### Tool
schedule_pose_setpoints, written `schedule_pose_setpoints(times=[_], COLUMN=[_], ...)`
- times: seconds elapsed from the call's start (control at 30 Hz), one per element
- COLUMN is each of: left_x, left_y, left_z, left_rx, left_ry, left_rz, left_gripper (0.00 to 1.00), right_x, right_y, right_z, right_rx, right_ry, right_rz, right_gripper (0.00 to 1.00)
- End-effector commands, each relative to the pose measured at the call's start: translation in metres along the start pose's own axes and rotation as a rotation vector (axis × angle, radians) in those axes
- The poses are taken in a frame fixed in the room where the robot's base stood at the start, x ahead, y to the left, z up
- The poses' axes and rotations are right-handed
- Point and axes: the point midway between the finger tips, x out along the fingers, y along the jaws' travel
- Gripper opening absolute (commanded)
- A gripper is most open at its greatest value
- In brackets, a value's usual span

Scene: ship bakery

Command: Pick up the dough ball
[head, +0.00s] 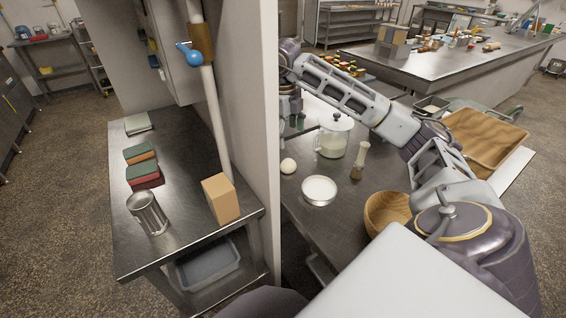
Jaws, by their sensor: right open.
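The dough ball (288,166) is a small pale ball on the metal counter (290,212), close to the white wall panel's edge. My right gripper (292,125) hangs above and behind the dough ball, pointing down with its fingers apart. It is open, and nothing shows between the fingers. It is clear of the dough ball in the picture. The wall panel's edge borders the gripper's left side and may hide part of it. My left gripper is not in view.
A round basket (387,209) is nearer. The tall wall panel (258,110) divides this counter from the left table (185,215).

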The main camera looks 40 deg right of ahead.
Motion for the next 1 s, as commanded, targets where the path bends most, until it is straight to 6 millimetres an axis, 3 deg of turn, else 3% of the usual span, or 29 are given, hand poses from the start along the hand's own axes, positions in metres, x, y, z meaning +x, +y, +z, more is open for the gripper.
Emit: schedule_pose_setpoints(times=[0.67, 1.0], left_x=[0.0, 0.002], left_y=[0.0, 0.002], left_z=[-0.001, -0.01], left_rx=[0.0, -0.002], left_ry=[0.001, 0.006], left_rz=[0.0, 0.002], left_gripper=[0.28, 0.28], right_x=[0.003, 0.029], right_y=[0.0, 0.0], right_z=[0.0, 0.0], right_rx=[0.0, -0.001], right_ry=[0.0, 0.002], right_rz=[0.0, 0.001], right_gripper=[0.78, 0.78])
